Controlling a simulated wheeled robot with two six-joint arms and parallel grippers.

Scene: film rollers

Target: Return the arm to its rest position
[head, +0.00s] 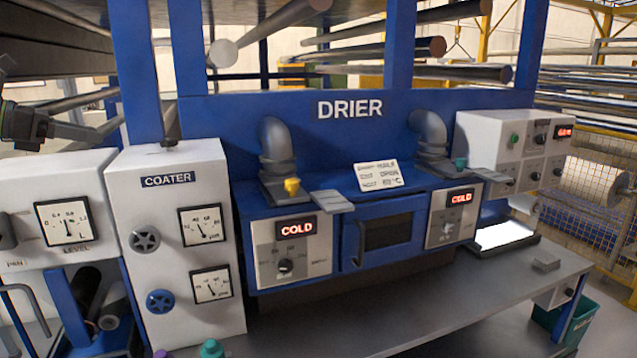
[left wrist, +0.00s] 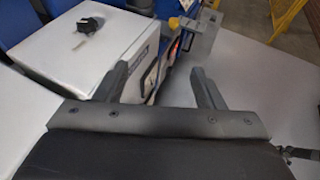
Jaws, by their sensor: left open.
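My left gripper (head: 78,130) shows at the left edge of the head view, above the white level panel and left of the coater cabinet. In the left wrist view its two fingers (left wrist: 157,90) stand apart with nothing between them. Beyond them in that view are the white coater cabinet (left wrist: 95,45) with a black knob on top, and a grey damper plate by a yellow knob. Most of the left arm is outside the head view. My right gripper is in neither view.
The coater cabinet (head: 170,250) and level panel (head: 60,205) stand at left. The blue drier (head: 350,110) fills the middle, with two displays reading COLD. A bright white panel (head: 505,236) lies at right. The grey bench front (head: 440,315) is mostly clear. Rollers (head: 270,30) lie overhead.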

